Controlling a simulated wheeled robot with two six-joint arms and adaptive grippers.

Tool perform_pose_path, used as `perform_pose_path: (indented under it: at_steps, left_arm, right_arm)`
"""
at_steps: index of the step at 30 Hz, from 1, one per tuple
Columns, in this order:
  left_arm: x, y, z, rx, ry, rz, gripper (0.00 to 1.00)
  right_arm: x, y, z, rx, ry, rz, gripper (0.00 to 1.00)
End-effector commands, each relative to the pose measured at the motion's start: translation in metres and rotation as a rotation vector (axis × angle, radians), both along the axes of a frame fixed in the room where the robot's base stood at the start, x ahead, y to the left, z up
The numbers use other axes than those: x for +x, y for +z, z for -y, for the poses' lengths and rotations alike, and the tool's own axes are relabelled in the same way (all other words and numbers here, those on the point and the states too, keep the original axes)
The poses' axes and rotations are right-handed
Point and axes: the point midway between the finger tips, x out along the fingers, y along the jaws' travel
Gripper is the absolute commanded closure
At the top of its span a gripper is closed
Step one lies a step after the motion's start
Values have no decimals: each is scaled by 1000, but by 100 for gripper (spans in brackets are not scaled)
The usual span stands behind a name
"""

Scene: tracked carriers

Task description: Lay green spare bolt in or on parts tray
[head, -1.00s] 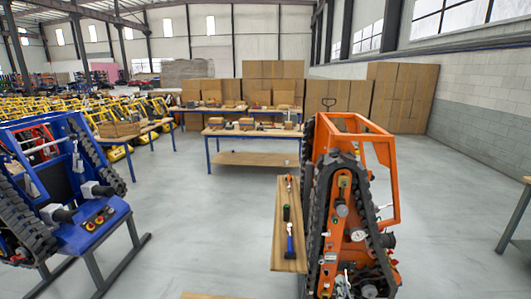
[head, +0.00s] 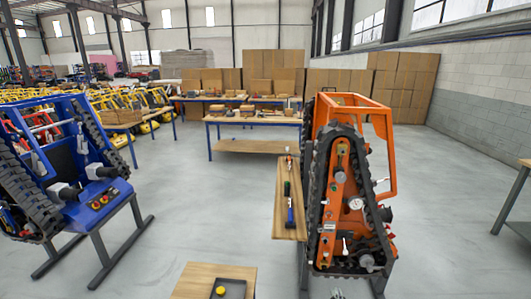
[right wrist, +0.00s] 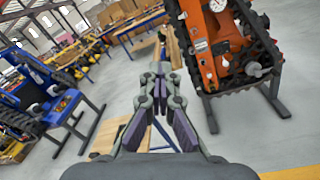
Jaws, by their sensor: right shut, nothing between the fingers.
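A dark tray (head: 236,288), likely the parts tray, sits on a small wooden table at the bottom edge of the head view, partly cut off. A round yellow item (head: 220,291) is in it. I cannot make out a green bolt for certain. A green-and-black item (head: 287,188), perhaps a tool handle, lies on the narrow wooden shelf beside the orange carrier. My right gripper (right wrist: 160,72) is shut and empty in the right wrist view, apart from the shelf and the carrier. My left gripper is not in view.
The orange tracked carrier (head: 339,200) stands right of the narrow shelf (head: 289,228), which also holds a blue-handled tool (head: 290,216). A blue tracked carrier (head: 85,210) stands at the left. A workbench (head: 252,120) is behind.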

Motion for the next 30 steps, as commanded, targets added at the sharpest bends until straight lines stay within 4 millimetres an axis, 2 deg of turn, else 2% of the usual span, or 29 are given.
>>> perform_pose_path:
  at_steps: [1, 4, 7, 30]
  left_arm:
    - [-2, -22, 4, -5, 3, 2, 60]
    - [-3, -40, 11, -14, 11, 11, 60]
    - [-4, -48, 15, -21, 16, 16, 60]
    - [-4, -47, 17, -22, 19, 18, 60]
  right_arm:
    - [-5, -26, -2, 1, 6, -4, 100]
    - [-15, -49, -5, 3, 20, -3, 100]
    - [-21, -61, -8, 4, 29, -1, 100]
    - [-23, -61, -9, 4, 34, -1, 100]
